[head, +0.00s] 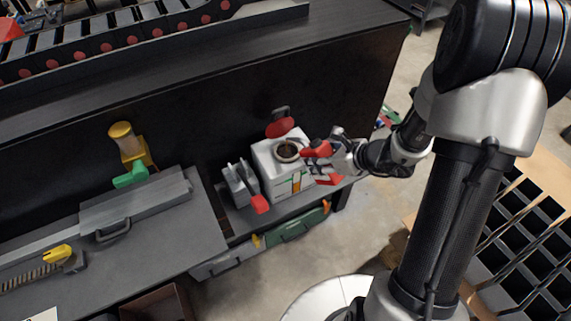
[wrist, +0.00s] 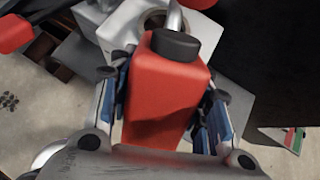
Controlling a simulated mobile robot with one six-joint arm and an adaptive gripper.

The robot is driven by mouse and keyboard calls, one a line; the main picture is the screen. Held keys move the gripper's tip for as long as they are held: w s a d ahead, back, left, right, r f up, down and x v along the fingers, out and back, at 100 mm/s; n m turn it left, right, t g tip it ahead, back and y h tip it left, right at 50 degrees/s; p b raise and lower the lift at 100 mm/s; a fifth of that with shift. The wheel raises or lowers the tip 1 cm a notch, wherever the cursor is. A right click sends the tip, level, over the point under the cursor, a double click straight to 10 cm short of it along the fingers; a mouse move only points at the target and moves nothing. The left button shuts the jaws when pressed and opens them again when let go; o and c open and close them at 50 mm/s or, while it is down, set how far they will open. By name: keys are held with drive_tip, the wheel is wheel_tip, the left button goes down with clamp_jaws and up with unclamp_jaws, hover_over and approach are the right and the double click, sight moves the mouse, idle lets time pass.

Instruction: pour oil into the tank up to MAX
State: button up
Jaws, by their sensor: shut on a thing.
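The tank is a white box (head: 268,169) on the low shelf, with a dark round filler opening (head: 288,151) on top and its red cap (head: 280,127) swung up behind. A coloured strip (head: 297,184) marks its front; the oil level is too small to read. My gripper (head: 327,163) is at the tank's right side, shut on a red oil can (wrist: 165,100). The can has a black cap (wrist: 175,45) and a curved metal spout (wrist: 176,14). In the wrist view the spout reaches the filler opening (wrist: 153,20); I see no oil stream.
A grey bracketed part with a red tip (head: 260,204) stands just left of the tank. A yellow oiler (head: 127,143) is farther left, beside a grey cover with a handle (head: 113,233). A dark cabinet wall (head: 220,110) rises behind. Open floor (head: 330,250) lies in front.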

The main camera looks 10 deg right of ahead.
drive_tip(key=shift+w+a+r+g+h+p, duration=0.15)
drive_tip(key=shift+r+g+h+p, duration=0.45)
drive_tip(key=shift+p, duration=1.55)
drive_tip(key=shift+w+r+g+h+p, duration=0.1)
drive_tip(key=shift+r+g+h+p, duration=0.4)
drive_tip(key=shift+p, duration=1.6)
idle(3.8)
